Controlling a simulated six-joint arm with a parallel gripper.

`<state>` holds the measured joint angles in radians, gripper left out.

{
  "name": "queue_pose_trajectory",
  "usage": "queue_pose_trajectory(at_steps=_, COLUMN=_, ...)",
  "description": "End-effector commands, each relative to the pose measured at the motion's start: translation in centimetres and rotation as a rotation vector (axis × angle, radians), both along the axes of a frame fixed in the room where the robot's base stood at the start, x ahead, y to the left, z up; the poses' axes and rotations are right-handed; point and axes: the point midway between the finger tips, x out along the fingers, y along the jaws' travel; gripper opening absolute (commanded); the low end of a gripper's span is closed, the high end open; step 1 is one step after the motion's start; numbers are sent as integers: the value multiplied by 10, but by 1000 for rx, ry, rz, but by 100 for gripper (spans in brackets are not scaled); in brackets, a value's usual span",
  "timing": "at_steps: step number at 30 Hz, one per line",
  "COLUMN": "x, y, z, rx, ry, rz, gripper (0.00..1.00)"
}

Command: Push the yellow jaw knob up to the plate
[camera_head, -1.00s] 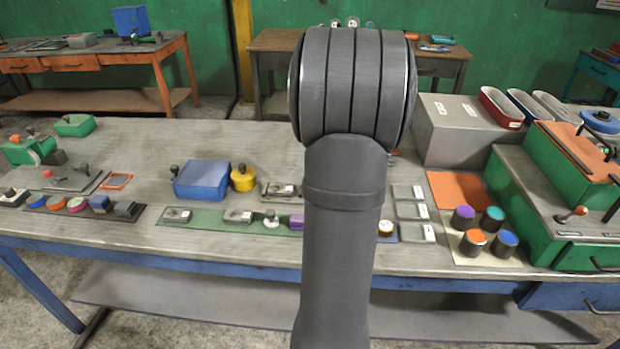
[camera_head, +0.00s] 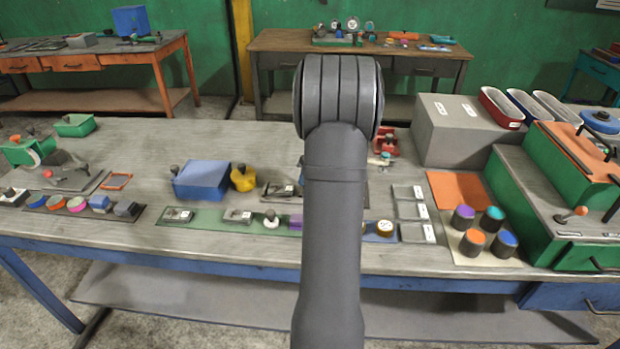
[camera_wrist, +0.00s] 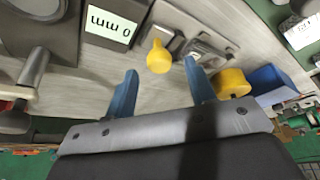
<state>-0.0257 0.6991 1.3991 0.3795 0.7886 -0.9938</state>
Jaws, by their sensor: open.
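The yellow jaw knob (camera_wrist: 159,56) shows in the wrist view, rounded with a narrower neck, beside a grey metal block (camera_wrist: 172,38). My gripper (camera_wrist: 161,86) has two blue fingers spread apart with nothing between them. The knob lies just beyond the fingertips, roughly between their lines, and I see no contact. A white display reading 0 mm (camera_wrist: 108,27) sits to the left of the knob. A small metal piece (camera_wrist: 207,52) lies to its right; I cannot tell which part is the plate. In the head view my arm hides the gripper and the knob.
A yellow pot (camera_head: 243,178) and a blue box (camera_head: 202,180) stand left of my arm. A red clamp-like device (camera_head: 385,142) stands to its right. Coloured cylinders (camera_head: 472,242) and a grey block (camera_head: 455,132) are further right.

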Motion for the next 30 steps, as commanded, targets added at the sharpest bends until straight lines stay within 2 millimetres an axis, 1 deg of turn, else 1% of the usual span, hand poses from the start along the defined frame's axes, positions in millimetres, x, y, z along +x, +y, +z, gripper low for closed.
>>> queue_pose_trajectory(at_steps=1, x=2, y=2, z=-5, rx=0, ry=0, rz=0, gripper=50)
queue_pose_trajectory(at_steps=5, x=4, y=4, z=-13, rx=0, ry=0, rz=0, gripper=50)
queue_pose_trajectory(at_steps=14, x=5, y=5, z=-15, rx=0, ry=-1, rz=0, gripper=50)
queue_pose_trajectory(at_steps=15, x=5, y=5, z=-15, rx=0, ry=-1, rz=0, gripper=46)
queue_pose_trajectory(at_steps=17, x=5, y=5, z=-15, rx=0, ry=-1, rz=0, gripper=34)
queue_pose_trajectory(at_steps=18, x=5, y=5, z=-15, rx=0, ry=-1, rz=0, gripper=26)
queue_pose_trajectory(at_steps=22, x=5, y=5, z=-15, rx=1, ry=-1, rz=0, gripper=1)
queue_pose_trajectory(at_steps=26, x=4, y=5, z=-15, rx=0, ry=-1, rz=1, gripper=0)
queue_pose_trajectory(at_steps=28, x=4, y=9, z=-15, rx=0, ry=-1, rz=2, gripper=0)
queue_pose_trajectory(at_steps=30, x=4, y=17, z=-15, rx=0, ry=0, rz=4, gripper=0)
